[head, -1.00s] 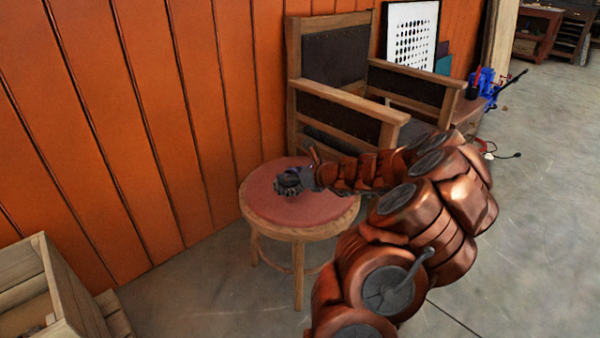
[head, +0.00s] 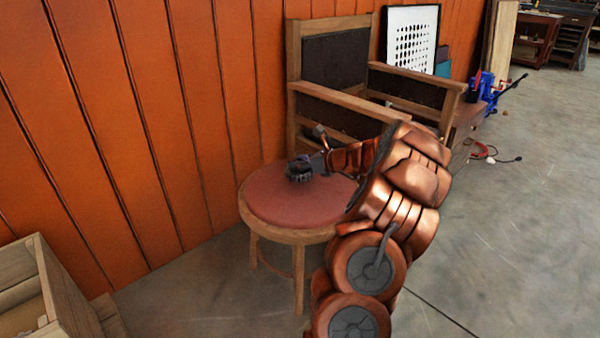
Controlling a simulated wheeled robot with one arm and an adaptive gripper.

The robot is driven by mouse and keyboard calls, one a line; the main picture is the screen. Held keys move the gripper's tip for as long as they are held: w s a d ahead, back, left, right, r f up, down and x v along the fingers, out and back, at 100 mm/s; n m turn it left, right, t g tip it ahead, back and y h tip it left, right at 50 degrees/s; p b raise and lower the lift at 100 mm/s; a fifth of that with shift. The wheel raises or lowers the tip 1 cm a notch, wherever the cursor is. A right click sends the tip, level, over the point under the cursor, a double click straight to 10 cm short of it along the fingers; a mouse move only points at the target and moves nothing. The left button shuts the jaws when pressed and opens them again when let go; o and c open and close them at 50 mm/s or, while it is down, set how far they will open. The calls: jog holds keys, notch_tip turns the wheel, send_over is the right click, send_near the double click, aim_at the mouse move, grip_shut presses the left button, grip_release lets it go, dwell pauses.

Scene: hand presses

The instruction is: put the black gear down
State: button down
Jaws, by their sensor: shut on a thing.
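The black gear (head: 298,171) is a small dark toothed piece at the far side of the round stool (head: 290,208), which has a reddish padded seat and wooden legs. In the head view the gear appears over the seat; I cannot tell whether it touches the seat. My gripper (head: 313,163) is shut on the gear, reaching it from the right. The fingertips are small and partly hidden by the gear and by my copper-coloured arm, which also covers the stool's right edge.
A wooden armchair (head: 335,58) with dark padding stands right behind the stool, close to my gripper. An orange plank wall (head: 150,120) runs along the left. A wooden crate (head: 60,290) is at the lower left. Most of the seat's front is clear.

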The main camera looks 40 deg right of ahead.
aim_at(304, 170)
notch_tip(304, 170, down, 4)
jog(key=shift+r+b, duration=0.2)
jog(key=shift+b, duration=0.95)
jog(key=shift+r, duration=0.1)
jog(key=c, duration=0.7)
grip_release()
jog(key=shift+s+d+r, duration=0.1)
jog(key=shift+s, duration=0.1)
jog(key=p+v, duration=0.4)
jog(key=v, duration=0.7)
jog(key=shift+s, duration=0.3)
